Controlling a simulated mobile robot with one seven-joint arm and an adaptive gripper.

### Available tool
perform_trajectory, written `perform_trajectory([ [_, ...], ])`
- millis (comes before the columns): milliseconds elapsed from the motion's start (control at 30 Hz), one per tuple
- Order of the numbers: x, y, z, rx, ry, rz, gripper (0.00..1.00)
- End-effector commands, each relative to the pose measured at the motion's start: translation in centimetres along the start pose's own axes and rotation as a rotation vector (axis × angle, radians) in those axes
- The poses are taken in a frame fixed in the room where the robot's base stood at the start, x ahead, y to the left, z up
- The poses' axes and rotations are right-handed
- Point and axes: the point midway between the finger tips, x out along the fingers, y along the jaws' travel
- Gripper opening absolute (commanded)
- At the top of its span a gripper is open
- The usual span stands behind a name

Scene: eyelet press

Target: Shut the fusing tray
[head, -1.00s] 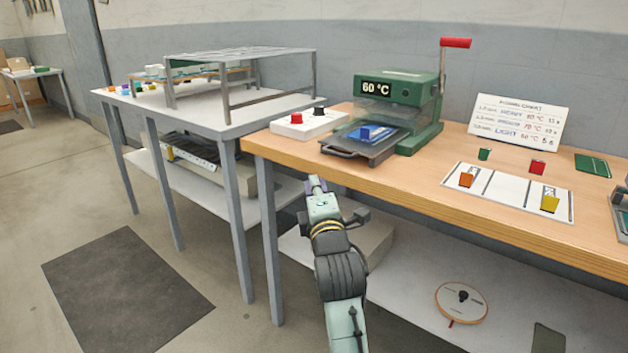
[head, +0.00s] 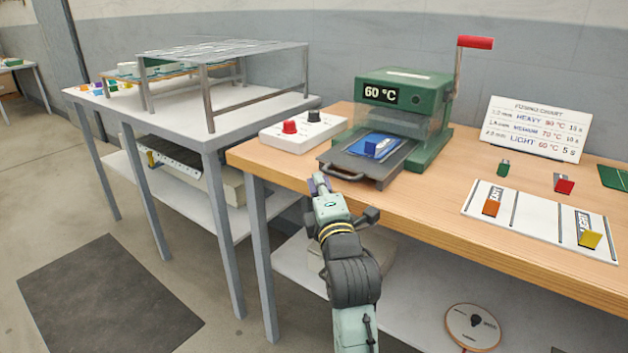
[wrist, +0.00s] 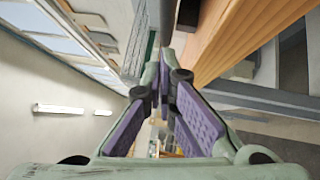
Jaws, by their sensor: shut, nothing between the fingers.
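The fusing tray (head: 365,165) is a dark grey tray with a handle (head: 341,171) at its front. It is pulled out toward the front left of the green press (head: 398,103), whose display reads 60 °C. A blue piece (head: 377,146) lies on the tray. My gripper (head: 320,184) is shut and empty, just in front of the bench's front edge, below and left of the tray handle and apart from it. The wrist view shows its purple finger pads (wrist: 165,110) close together at the tips.
A white box with a red knob and a black knob (head: 303,131) stands left of the tray. A white mat (head: 520,220) with orange and yellow clips and a fusing chart (head: 535,127) are to the right. The wooden bench edge (head: 300,180) is close to my gripper.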

Motion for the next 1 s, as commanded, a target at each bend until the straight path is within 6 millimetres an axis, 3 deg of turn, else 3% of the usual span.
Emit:
perform_trajectory([
  [467, -0.1, 0.0, 0.2, 0.000, 0.000, 0.000, 0.00],
  [733, 2.3, -0.8, 2.7, -0.002, -0.001, -0.001, 0.00],
  [1000, 2.6, -0.7, 3.1, 0.001, 0.000, -0.001, 0.00],
])
